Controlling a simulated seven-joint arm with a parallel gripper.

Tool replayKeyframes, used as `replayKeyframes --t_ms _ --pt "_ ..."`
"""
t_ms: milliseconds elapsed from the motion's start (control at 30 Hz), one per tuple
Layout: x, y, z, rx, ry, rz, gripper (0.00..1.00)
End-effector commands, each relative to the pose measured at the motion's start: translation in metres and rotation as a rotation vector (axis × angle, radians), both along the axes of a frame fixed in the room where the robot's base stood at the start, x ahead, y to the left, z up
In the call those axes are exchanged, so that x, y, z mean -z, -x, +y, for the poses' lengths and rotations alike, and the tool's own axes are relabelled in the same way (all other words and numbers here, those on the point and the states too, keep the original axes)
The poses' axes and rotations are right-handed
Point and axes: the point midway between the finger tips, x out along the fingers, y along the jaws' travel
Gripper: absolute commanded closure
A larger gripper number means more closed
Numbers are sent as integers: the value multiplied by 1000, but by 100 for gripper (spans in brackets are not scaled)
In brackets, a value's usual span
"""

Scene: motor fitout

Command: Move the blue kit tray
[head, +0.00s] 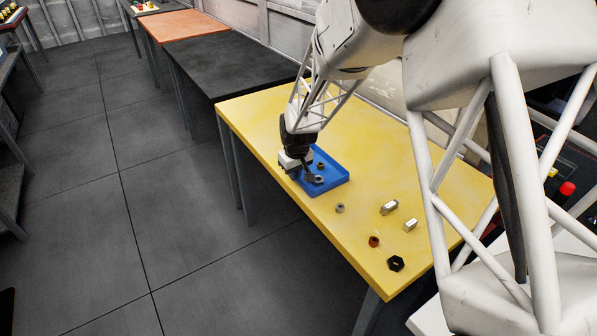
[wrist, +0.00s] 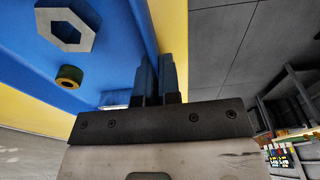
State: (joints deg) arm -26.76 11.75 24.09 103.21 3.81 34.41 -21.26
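The blue kit tray (head: 336,180) is a shallow open box at the left edge of the yellow table (head: 290,120). Grey nut-like parts lie in it. In the wrist view the tray floor (wrist: 105,50) fills the upper left, with a large hex nut (wrist: 65,28) and a small olive ring (wrist: 70,77) on it. My gripper (head: 299,174) points down at the tray's left wall. In the wrist view its two dark fingers (wrist: 158,75) are close together at that wall, seemingly pinching it. Whether the tray is raised off the table cannot be told.
On the table to the right of the tray lie a grey nut (head: 340,208), two metal blocks (head: 389,207), a red-brown ring (head: 374,241) and a black hexagonal part (head: 396,263). A black table (head: 225,65) and an orange table (head: 185,26) stand beyond. The yellow table's far part is bare.

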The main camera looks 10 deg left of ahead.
Motion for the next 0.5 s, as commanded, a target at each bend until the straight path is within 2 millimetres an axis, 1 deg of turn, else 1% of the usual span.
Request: replayKeyframes --t_ms 400,433,500 --pt "0 2 2 0 -1 -1 100" --pt "0 2 2 0 -1 -1 91" --pt "0 2 2 0 -1 -1 81"
